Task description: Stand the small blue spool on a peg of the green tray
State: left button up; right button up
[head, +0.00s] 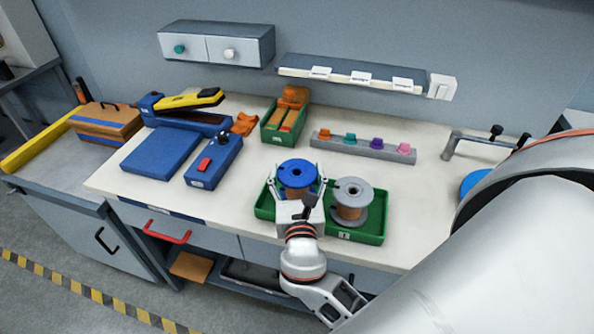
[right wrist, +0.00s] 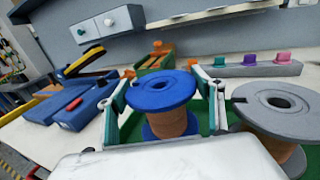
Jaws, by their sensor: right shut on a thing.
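The small blue spool (head: 296,174), with blue flanges and a copper-coloured winding, is upright over the left part of the green tray (head: 376,233). My right gripper (head: 298,186) is shut on it, one finger on each side. In the right wrist view the blue spool (right wrist: 161,92) sits between the fingers of my right gripper (right wrist: 160,105). I cannot tell whether its base touches the tray. The peg under it is hidden. A grey spool (head: 352,187) stands upright in the right part of the tray. My left gripper is out of view.
A grey rail (head: 362,150) with coloured knobs lies behind the tray. A green bin (head: 271,133) with orange pieces stands to its left. Blue boxes (head: 162,152) fill the left. The bench is clear right of the tray.

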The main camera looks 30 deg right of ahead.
aim_at(297, 190)
jog(key=shift+f+b, duration=0.35)
dwell(0.3)
jog(key=shift+f+b, duration=0.65)
jog(key=shift+f, duration=0.3)
jog(key=shift+f, duration=0.2)
jog(key=o, duration=1.8)
jog(key=v, duration=0.7)
jog(key=shift+s+a, duration=0.15)
jog(key=shift+s, duration=0.1)
